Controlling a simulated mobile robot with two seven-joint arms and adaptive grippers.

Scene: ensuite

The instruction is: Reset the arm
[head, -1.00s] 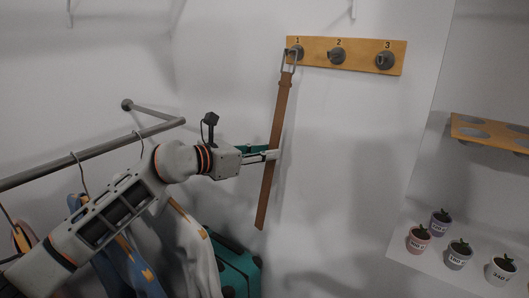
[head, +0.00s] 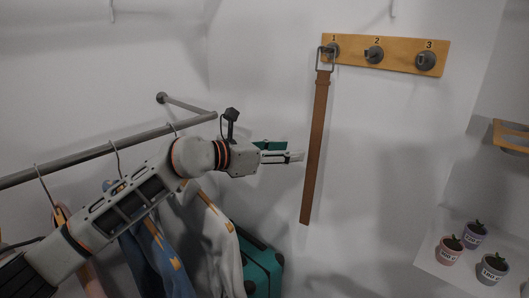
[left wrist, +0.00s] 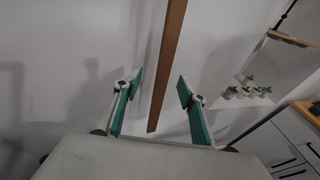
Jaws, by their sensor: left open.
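My left gripper (head: 297,156) is open and empty. It points right, with its fingertips just left of the brown belt (head: 316,145) in the head view. The belt hangs by its buckle from the hook marked 1 on the wooden hook board (head: 398,58), its strap slightly slanted. In the left wrist view the gripper (left wrist: 158,78) has its fingers spread, and the strap (left wrist: 168,60) shows between them, its lower end visible and no finger seen touching it. My right gripper is in neither view.
A clothes rail (head: 95,150) with hanging garments (head: 215,235) runs at the left, under and behind my left arm. A teal suitcase (head: 260,268) stands below. Small potted plants (head: 474,235) sit on a shelf at the right. The wall around the belt is clear.

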